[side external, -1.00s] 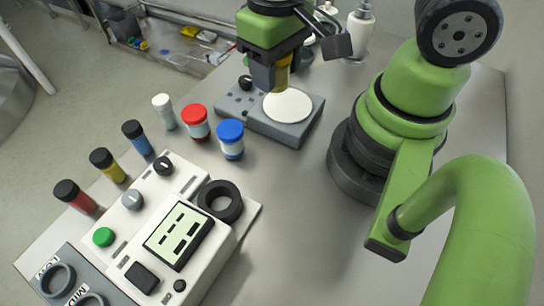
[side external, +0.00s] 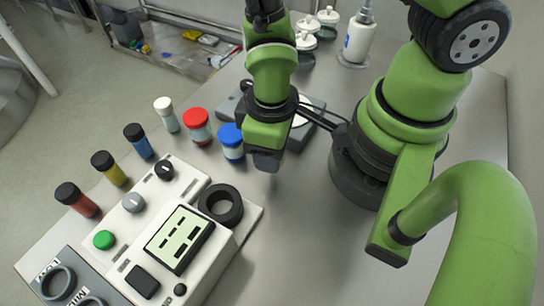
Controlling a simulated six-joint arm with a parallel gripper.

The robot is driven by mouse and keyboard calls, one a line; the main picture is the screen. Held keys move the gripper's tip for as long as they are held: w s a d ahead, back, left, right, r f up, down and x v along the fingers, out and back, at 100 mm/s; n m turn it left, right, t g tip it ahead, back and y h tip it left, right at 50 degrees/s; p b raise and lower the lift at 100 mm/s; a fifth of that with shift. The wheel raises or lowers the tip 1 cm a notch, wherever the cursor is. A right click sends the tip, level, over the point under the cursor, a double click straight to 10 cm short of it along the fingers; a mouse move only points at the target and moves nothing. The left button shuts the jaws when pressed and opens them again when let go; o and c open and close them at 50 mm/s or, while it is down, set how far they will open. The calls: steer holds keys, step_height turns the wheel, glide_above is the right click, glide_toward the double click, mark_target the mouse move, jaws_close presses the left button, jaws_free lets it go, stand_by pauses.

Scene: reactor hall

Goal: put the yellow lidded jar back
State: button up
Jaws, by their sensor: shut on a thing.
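My gripper (side external: 265,160) points down over the table, just right of the blue-lidded jar (side external: 231,140). Its housing hides the space between the fingers. The yellow lidded jar cannot be seen now; a yellow thing showed at the fingers a second ago, so it is most likely held behind the housing. The red-lidded jar (side external: 197,124) stands behind and left of the blue-lidded one, both upright.
A grey device with a white round plate (side external: 302,114) is partly hidden behind my gripper. Several capped vials, including a yellow one (side external: 108,167), stand left. A white console (side external: 165,225) with a black ring (side external: 220,203) lies in front. Bottles (side external: 360,38) stand behind.

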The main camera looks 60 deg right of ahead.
steer(key=shift+f, duration=1.8)
steer(key=o, duration=1.1)
steer(key=shift+f, duration=0.15)
steer(key=shift+c, duration=0.2)
